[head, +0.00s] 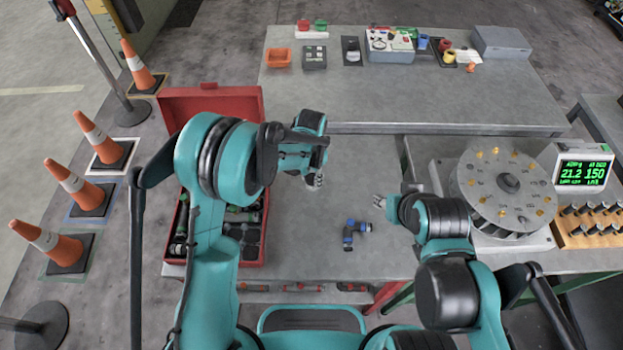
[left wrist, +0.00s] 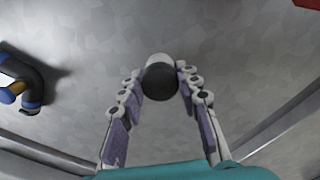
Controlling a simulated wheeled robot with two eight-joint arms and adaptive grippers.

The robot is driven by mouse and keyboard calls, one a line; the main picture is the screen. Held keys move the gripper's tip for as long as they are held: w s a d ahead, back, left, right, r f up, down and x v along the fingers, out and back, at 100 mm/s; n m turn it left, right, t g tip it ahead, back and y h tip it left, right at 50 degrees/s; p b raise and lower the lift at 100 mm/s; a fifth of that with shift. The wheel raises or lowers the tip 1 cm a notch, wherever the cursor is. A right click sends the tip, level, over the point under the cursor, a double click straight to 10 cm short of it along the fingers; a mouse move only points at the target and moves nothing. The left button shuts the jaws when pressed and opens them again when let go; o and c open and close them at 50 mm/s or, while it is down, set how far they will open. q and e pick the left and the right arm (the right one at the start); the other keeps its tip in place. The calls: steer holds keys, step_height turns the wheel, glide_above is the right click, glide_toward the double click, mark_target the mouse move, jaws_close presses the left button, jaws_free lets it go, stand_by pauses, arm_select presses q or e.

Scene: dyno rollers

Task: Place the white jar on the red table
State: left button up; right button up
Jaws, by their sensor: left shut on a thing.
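The white jar (left wrist: 158,60), with a dark round end facing the camera, sits between the fingertips of my left gripper (left wrist: 159,77) in the left wrist view. The left gripper (head: 316,179) is shut on it above the grey worktable; in the head view the jar is mostly hidden. I cannot tell whether the jar touches the tabletop. My right gripper (head: 381,201) is over the same table, right of the left one, too small to show if it is open. No red tabletop shows; a red leg (head: 385,293) is under the grey worktable (head: 345,275).
A blue-and-black pipe fitting (head: 354,232) lies between the grippers and the table's front edge. An open red toolbox (head: 257,240) stands left. A round rotor (head: 503,190) and a display (head: 583,167) stand right. A second grey table (head: 420,100) is behind. Cones (head: 66,248) stand on the floor left.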

arm_select(q)
steer(key=shift+r, duration=0.1)
steer(key=o, duration=1.2)
steer(key=shift+c, duration=0.2)
